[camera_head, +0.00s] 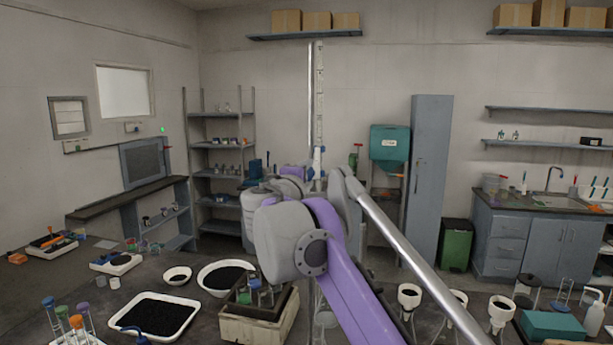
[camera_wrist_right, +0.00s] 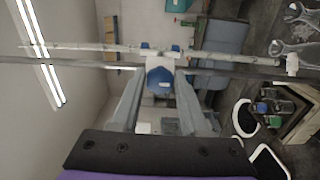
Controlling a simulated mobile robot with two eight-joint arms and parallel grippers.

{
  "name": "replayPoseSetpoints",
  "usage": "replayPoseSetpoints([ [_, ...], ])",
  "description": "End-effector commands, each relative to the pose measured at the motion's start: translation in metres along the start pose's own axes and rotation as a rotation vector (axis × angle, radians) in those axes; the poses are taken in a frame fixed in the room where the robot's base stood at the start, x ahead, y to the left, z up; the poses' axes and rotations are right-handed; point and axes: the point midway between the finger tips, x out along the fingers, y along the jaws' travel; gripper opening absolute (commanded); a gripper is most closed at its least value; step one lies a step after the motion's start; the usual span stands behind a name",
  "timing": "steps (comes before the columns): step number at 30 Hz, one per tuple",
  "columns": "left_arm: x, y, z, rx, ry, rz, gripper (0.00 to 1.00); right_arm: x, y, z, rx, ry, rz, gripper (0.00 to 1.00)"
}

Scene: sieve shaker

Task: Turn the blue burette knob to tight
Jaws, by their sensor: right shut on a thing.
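The blue burette knob (camera_wrist_right: 160,82) sits in the middle of the right wrist view, in front of a white holder (camera_wrist_right: 158,62). My right gripper (camera_wrist_right: 160,74) is shut on the knob, with one finger on each side of it. The burette (camera_head: 320,95) stands upright beside a metal rod (camera_head: 311,85) in the head view; it lies sideways across the wrist view. In the head view my right arm covers the lower burette and the knob. The knob's exact turn angle cannot be told. My left gripper is not in view.
The bench holds a white tray of black grains (camera_head: 190,315), a bowl (camera_head: 203,280) and a wooden crate (camera_head: 242,332) close to my right arm. Several white funnels (camera_head: 410,290) stand at the right. A teal box (camera_head: 552,327) lies at the front right.

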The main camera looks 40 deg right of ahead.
Motion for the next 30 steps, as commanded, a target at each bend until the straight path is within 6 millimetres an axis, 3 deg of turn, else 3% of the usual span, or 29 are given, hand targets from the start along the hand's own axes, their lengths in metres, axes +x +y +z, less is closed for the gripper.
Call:
replayPoseSetpoints([
  [8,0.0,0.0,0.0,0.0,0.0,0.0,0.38,0.0,0.001,0.0,0.0,-0.001,0.001,0.0],
  [9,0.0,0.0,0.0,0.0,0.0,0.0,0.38,0.0,0.001,0.0,0.0,-0.001,0.001,0.49],
  [13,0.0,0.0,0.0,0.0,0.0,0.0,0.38,0.0,0.001,0.0,0.0,-0.001,0.001,0.72],
  [23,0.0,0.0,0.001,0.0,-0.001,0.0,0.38,-0.003,0.0,0.0,0.0,0.001,0.0,0.72],
  [30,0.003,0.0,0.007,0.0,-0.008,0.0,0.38,-0.039,-0.001,-0.001,-0.001,0.005,-0.001,0.72],
])
